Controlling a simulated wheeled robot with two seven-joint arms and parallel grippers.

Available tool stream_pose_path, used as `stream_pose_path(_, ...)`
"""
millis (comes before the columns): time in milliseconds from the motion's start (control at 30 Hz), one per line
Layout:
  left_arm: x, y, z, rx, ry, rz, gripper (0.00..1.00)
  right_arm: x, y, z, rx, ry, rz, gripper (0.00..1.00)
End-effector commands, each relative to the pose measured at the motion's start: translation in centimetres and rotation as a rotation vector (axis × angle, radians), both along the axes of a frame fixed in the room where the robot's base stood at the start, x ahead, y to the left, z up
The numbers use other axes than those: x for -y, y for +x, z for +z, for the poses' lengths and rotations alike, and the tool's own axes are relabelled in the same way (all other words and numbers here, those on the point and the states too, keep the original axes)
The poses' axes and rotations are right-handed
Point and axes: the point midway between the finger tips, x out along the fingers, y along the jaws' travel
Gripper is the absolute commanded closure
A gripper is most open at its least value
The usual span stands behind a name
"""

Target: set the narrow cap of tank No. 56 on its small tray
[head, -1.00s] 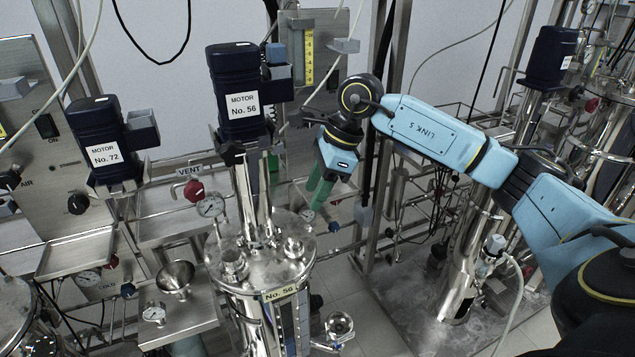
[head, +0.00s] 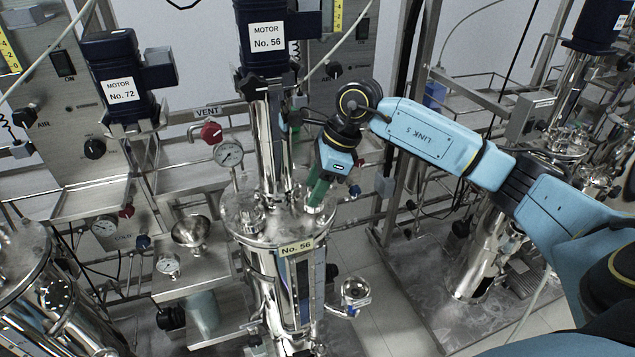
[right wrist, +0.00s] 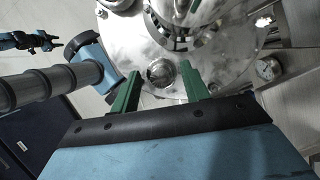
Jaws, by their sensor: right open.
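The tank No. 56 (head: 296,247) stands upright at the middle of the head view, with a shiny round lid. My right gripper (head: 317,198) points down over the right part of the lid, its green fingers open and empty. In the right wrist view a small round metal cap (right wrist: 161,72) lies between and just beyond the open fingertips (right wrist: 160,78); contact is not visible. In the head view the gripper mostly hides this cap. A second lid fitting (head: 249,216) stands to its left. I cannot tell which flat surface is the small tray.
Motor No. 56 (head: 268,42) and its column (head: 270,140) rise from the lid, close left of my gripper. A gauge (head: 229,154) and red vent valve (head: 211,133) stand behind. A steel shelf (head: 215,275) with a funnel (head: 190,231) is left of the tank.

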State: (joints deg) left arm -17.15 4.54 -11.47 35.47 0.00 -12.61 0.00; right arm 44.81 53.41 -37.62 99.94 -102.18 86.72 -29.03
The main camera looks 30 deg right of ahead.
Motion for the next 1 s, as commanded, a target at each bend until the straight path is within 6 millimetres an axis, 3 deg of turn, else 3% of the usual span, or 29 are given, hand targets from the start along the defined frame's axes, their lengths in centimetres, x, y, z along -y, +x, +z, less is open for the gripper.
stream_pose_path(33,0.0,0.0,0.0,0.001,0.0,0.0,0.64,0.0,0.0,0.0,0.0,0.0,0.0,0.54)
stream_pose_path(400,0.0,0.0,0.0,0.001,0.0,0.0,0.64,0.0,0.0,0.1,0.001,0.0,0.0,1.0)
stream_pose_path(1000,0.0,0.0,0.7,0.001,0.0,0.0,0.64,0.0,0.0,1.3,0.001,0.0,0.0,1.0)
